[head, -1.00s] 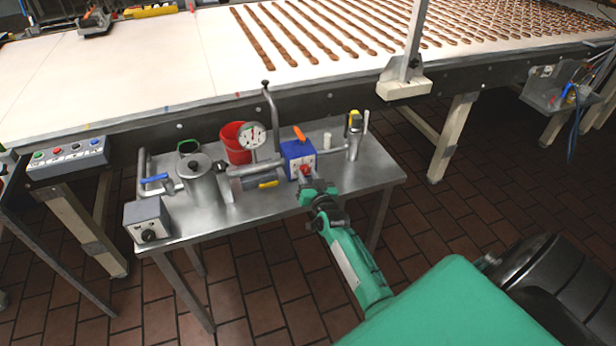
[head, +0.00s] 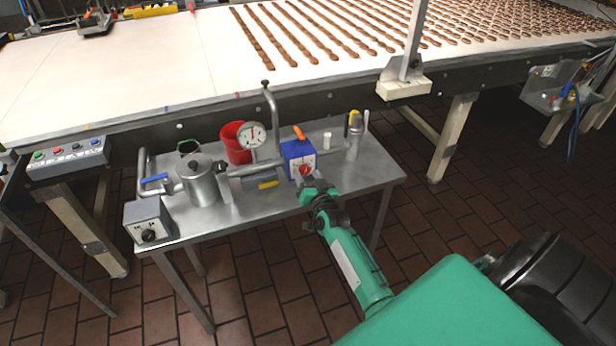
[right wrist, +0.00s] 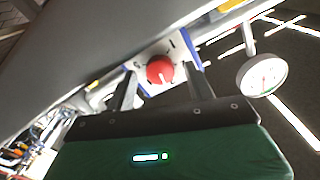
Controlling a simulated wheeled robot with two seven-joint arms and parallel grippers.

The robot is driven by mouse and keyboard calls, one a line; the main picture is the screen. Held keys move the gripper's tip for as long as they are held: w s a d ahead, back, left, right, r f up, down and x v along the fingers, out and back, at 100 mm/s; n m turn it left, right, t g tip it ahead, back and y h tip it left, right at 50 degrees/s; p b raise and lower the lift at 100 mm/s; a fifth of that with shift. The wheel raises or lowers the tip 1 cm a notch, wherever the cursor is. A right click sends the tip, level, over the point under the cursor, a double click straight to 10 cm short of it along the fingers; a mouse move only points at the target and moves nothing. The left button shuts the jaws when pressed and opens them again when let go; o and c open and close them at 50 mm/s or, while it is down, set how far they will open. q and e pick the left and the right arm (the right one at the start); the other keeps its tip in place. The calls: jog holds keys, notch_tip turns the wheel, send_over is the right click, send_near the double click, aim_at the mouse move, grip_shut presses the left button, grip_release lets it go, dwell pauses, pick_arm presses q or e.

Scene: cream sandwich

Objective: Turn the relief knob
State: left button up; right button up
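The red relief knob (head: 305,170) is on the pale front face of a blue box (head: 291,149) on the steel side table. My right gripper (head: 308,179) is right in front of it, at the table's front edge. In the right wrist view the red knob (right wrist: 160,69) shows a pale pointer mark and sits beyond and between the two spread fingers (right wrist: 163,84). The fingers are open, with gaps on both sides of the knob; I cannot tell whether they reach around it. My left gripper is not in view.
A round gauge (head: 251,136) and a pipe stand left of the blue box. A red bucket (head: 233,146), a metal pot (head: 203,181) and a grey switch box (head: 148,222) are further left. The conveyor (head: 130,75) runs behind.

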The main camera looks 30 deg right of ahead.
jog(key=shift+s+a+f, duration=0.1)
jog(key=shift+s+a, duration=0.05)
jog(key=shift+s, duration=0.4)
jog(key=b+v, duration=0.1)
jog(key=v, duration=1.1)
jog(key=shift+s+b, duration=0.4)
jog(key=s+a+f+n+g+y, duration=0.1)
jog(key=s+a+f+n+g, duration=0.2)
jog(key=f, duration=0.8)
jog(key=s+a+f+g+y, duration=0.2)
jog(key=s+a+f, duration=0.25)
jog(key=f, duration=0.65)
jog(key=s+a+f+n+g+y, duration=0.1)
jog(key=s+a+f+n+g, duration=0.3)
jog(key=f, duration=0.8)
jog(key=s+f+g, duration=0.2)
jog(key=s+f, duration=0.4)
jog(key=s, duration=0.5)
jog(key=s+f+n+g, duration=0.1)
jog(key=s+f+g, duration=0.2)
jog(key=s, duration=0.9)
jog(key=s+a+f+n+g, duration=0.1)
jog(key=s+f+g, duration=0.1)
jog(key=s+f, duration=0.7)
jog(key=shift+s+f, duration=0.25)
jog(key=shift+s, duration=0.95)
